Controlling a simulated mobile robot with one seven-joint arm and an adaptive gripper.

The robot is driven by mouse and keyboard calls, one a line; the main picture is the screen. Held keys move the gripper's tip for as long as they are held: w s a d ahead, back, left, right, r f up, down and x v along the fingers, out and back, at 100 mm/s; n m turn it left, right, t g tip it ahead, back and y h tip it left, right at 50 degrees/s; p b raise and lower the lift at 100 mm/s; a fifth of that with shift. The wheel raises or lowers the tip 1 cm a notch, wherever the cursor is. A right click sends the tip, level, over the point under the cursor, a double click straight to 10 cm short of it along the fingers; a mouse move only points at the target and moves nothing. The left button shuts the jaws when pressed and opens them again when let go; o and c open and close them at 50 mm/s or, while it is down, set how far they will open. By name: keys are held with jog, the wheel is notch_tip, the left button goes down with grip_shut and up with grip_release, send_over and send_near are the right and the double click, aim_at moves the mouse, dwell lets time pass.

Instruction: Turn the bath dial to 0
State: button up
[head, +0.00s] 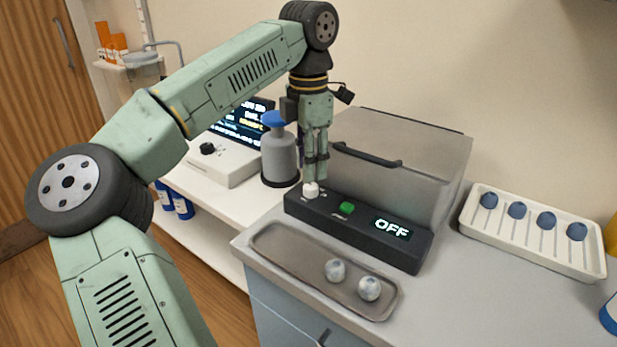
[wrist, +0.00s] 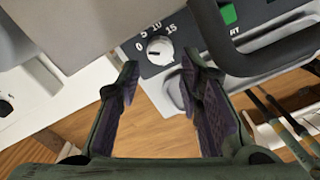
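The bath dial is a white round knob (head: 311,189) at the left end of the black control panel (head: 360,225) on the grey bath. In the wrist view the dial (wrist: 160,49) has the marks 0, 5, 10 and 15 around it. A small dark mark shows on the knob, but I cannot tell surely which number it points to. My gripper (head: 315,170) points down just above the dial. In the wrist view my gripper (wrist: 160,66) is open, its fingertips apart with the dial showing between and beyond them. I see nothing held.
A green button (head: 347,207) and a display reading OFF (head: 392,229) are right of the dial. The bath's grey lid (head: 405,145) with its black handle (head: 366,155) stands close behind. A grey blue-capped bottle (head: 279,155) is left. A tray (head: 290,262) with two balls lies in front.

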aim_at(308, 186)
notch_tip(308, 186, up, 7)
dwell(0.3)
jog(key=shift+s, duration=0.1)
